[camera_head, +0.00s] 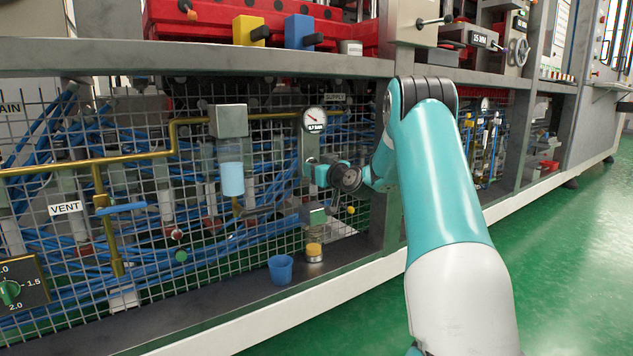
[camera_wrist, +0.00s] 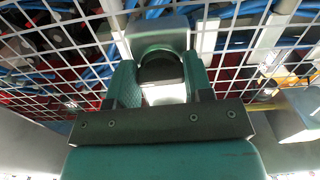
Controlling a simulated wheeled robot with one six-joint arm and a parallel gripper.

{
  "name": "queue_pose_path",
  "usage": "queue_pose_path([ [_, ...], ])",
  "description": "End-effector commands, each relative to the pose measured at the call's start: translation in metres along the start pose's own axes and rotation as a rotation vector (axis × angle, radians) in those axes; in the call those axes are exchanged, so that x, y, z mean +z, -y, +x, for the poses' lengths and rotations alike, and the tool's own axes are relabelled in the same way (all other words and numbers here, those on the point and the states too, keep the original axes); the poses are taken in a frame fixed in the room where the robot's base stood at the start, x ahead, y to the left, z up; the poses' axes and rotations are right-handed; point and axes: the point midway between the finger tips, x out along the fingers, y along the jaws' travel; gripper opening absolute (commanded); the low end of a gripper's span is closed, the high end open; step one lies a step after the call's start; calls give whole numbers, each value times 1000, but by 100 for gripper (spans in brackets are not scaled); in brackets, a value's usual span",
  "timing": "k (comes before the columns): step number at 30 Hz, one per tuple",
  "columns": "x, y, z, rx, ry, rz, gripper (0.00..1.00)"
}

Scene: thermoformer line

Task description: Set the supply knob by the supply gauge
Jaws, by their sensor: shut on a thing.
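The supply gauge (camera_head: 314,120), a round white dial, sits on a grey upright panel in front of the wire mesh. Its needle points to the upper left; the scale is too small to read. My gripper (camera_head: 312,168) is at the panel just below the gauge. In the wrist view the two teal jaws (camera_wrist: 160,82) are shut on the sides of a dark round knob (camera_wrist: 160,68) under a grey rounded housing (camera_wrist: 158,28). In the head view my wrist hides the knob. Its setting cannot be read.
A clear cylinder with light blue liquid (camera_head: 232,178) stands left of the panel. Below are a small unit with an amber bowl (camera_head: 313,250) and a blue cup (camera_head: 281,269) on the ledge. Green floor is open at right.

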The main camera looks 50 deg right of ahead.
Motion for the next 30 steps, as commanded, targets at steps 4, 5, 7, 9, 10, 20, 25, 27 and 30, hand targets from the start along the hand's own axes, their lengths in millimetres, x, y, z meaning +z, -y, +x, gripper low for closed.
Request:
queue_pose_path([
  [4,7,-2,-1,4,2,-115,23],
  [5,6,-2,-1,4,2,-137,23],
  [7,6,-2,-1,4,3,-181,23],
  [9,6,-2,-1,4,4,-219,23],
  [10,5,-3,-1,5,4,-234,23],
  [20,3,-3,-1,4,5,-325,23],
  [25,2,-3,-1,4,6,-334,23],
  [27,2,-3,-1,4,6,-334,23],
  [30,2,-3,-1,4,6,-334,23],
])
